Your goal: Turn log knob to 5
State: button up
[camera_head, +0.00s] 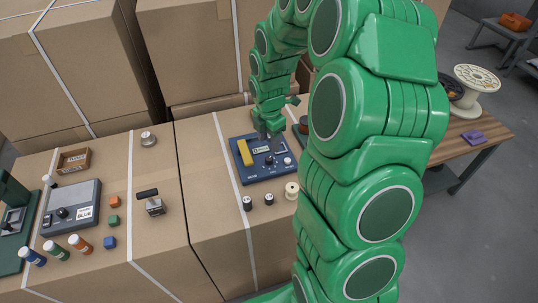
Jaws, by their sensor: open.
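A dark blue panel (239,171) lies on the cardboard box in the middle. It carries a yellow block, a small white label, a dark round part near its middle and a small pale knob (287,161) at its right. I cannot tell which part is the log knob, and no number setting is readable. My green arm reaches down from the top, and my gripper (270,136) is over the panel's upper part, fingers downward and open. It partly hides the panel, and I cannot tell whether it touches anything there.
Three small spools stand in front of the panel, including a cream one (291,190). On the left box are a grey device (88,194) with a black knob, coloured cubes, several capped bottles and a black-handled stamp (151,201). My arm hides much of the right side.

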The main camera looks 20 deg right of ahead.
aim_at(269, 158)
jog(key=shift+w+f, duration=0.1)
jog(key=shift+f, duration=3.9)
grip_shut()
